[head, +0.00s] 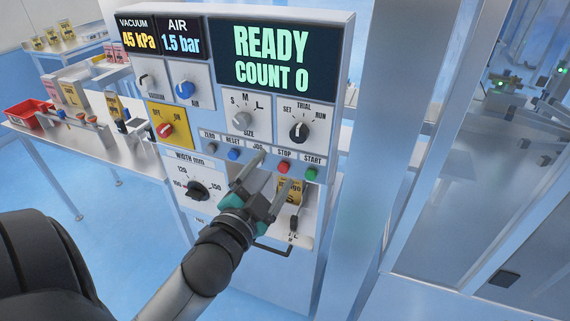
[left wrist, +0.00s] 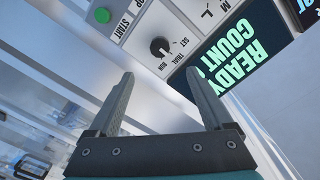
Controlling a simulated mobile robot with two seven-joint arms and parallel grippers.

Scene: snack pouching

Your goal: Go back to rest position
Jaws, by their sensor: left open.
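My left gripper (head: 268,182) is in front of the machine's control panel (head: 212,150), over its lower middle near the row of small buttons. Its two fingers are spread and nothing shows between them. In the left wrist view the open fingers (left wrist: 165,90) point toward the panel, with the set-trial-run knob (left wrist: 161,47) and the green start button (left wrist: 103,15) beyond them. I cannot tell from the pictures whether the fingers touch the panel. My right gripper is in neither view.
The display (head: 272,58) reads READY, COUNT 0. A yellow pouch (head: 290,190) sits in a slot behind my gripper. A side table (head: 100,142) at left holds a red bin (head: 28,113) and several boxes. A metal post (head: 385,130) stands right of the panel. Blue floor lies open at lower left.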

